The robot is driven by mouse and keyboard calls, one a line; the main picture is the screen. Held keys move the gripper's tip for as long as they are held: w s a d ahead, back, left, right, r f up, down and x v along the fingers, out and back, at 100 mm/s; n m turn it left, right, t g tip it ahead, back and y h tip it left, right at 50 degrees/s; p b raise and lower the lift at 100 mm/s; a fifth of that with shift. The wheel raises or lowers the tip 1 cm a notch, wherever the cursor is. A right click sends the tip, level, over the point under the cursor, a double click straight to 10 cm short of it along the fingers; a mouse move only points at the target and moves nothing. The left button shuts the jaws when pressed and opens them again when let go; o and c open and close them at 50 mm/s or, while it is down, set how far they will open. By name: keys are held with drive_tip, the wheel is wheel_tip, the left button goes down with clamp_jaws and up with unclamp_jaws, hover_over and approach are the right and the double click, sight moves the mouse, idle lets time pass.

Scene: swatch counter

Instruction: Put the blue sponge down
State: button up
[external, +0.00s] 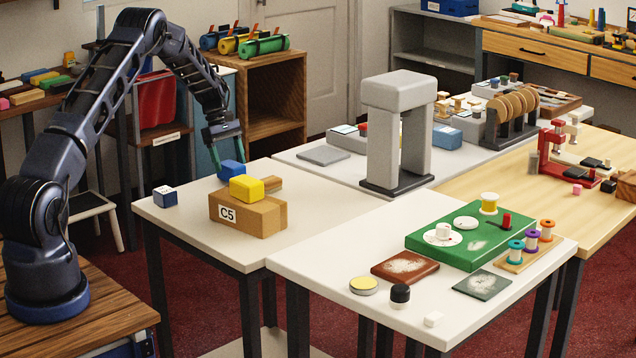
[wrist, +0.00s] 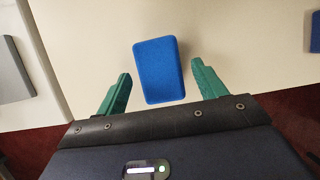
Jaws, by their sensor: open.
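The blue sponge (wrist: 158,70) lies on the white table (wrist: 95,40) in the wrist view, between and slightly ahead of my open fingers, with a gap on each side. My gripper (wrist: 158,85) is open and empty. In the external view the blue sponge (external: 232,168) shows behind a yellow block (external: 247,188), with its lower part partly hidden. My gripper (external: 226,155) is right above and around it there, near the far edge of the table.
A tan box marked C5 (external: 262,219) stands in front of the sponge, with the yellow block on top. A dark blue cube (external: 165,196) sits to the left. A second white table (external: 340,235) with a green board (external: 420,240) adjoins at the right.

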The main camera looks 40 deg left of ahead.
drive_tip(key=v, duration=0.9)
drive_tip(key=shift+r, duration=0.2)
drive_tip(key=s+d+r+m+y, duration=0.1)
drive_tip(key=s+d+r+m, duration=0.1)
drive_tip(key=s+d+r, duration=0.5)
drive_tip(key=d+r+m, duration=0.2)
drive_tip(key=d+r, duration=0.4)
drive_tip(key=r, duration=0.6)
drive_tip(key=s+d+r+m+t+y, duration=0.2)
drive_tip(key=s+d+r+m, duration=0.3)
drive_tip(key=s+d+r, duration=0.85)
drive_tip(key=s+d+m, duration=0.2)
drive_tip(key=s+d, duration=0.1)
drive_tip(key=s, duration=0.6)
drive_tip(key=s+d+m, duration=0.2)
drive_tip(key=s+d, duration=0.2)
drive_tip(key=s, duration=0.6)
drive_tip(key=s+d+f+m+t, duration=0.1)
drive_tip(key=s+d+f+m, duration=0.1)
drive_tip(key=s, duration=0.6)
drive_tip(key=s+d+f+m+t+y, duration=0.1)
drive_tip(key=s+f+m, duration=0.2)
drive_tip(key=s, duration=0.5)
drive_tip(key=shift+d+t, duration=0.3)
drive_tip(key=shift+d, duration=0.1)
